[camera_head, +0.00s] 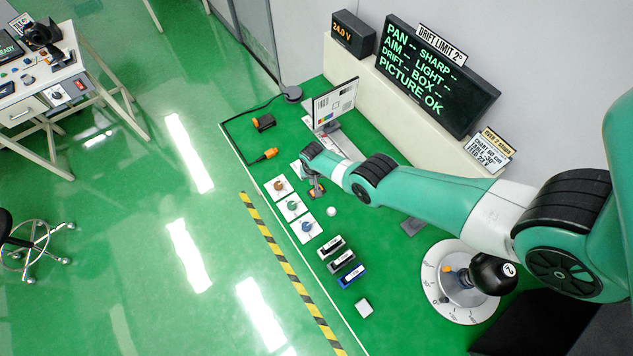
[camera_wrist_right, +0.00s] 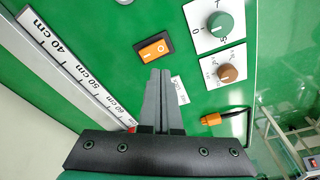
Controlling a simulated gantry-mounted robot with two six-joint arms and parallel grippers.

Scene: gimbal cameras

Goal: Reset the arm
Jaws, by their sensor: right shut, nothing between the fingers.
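My right arm reaches in from the right over the green bench in the head view. Its gripper (camera_head: 316,187) is at the bench's left part, beside the cards with knobs. In the right wrist view the gripper's fingers (camera_wrist_right: 160,76) are shut together and empty. Their tips point toward an orange rocker switch (camera_wrist_right: 154,48), and I cannot tell how high they are above the bench. My left gripper is not in view.
Knobs in orange (camera_head: 279,185), green (camera_head: 292,205) and blue (camera_head: 306,226) stand near the hazard-striped edge. A test chart (camera_head: 335,103) and a display reading "PICTURE OK" (camera_head: 437,75) stand behind. A round dial (camera_head: 434,292) is at the right. A ruler rail (camera_wrist_right: 75,70) runs left of the fingers.

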